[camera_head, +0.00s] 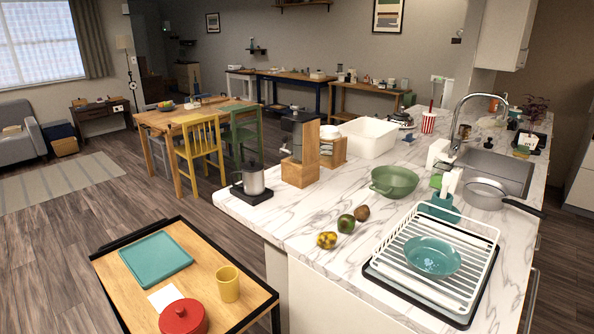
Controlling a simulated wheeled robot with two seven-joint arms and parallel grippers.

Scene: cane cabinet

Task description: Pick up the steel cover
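No thing in view can be told for sure as the steel cover. A steel pot (254,181) with a dark lid (252,165) stands on a black base at the left end of the marble counter. A shallow steel pan (484,194), with a dark handle toward the right, sits at the near edge of the sink. A small silvery item with a dark knob (402,117) is at the back of the counter, too small to tell. Neither of my grippers is in view.
The marble counter (300,225) also holds a dish rack (395,262), green colander (394,182), fruit (346,223), coffee grinder (300,148) and white basin (368,138). A low wooden table (208,262) bears a red pot (183,317). Open floor lies at left.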

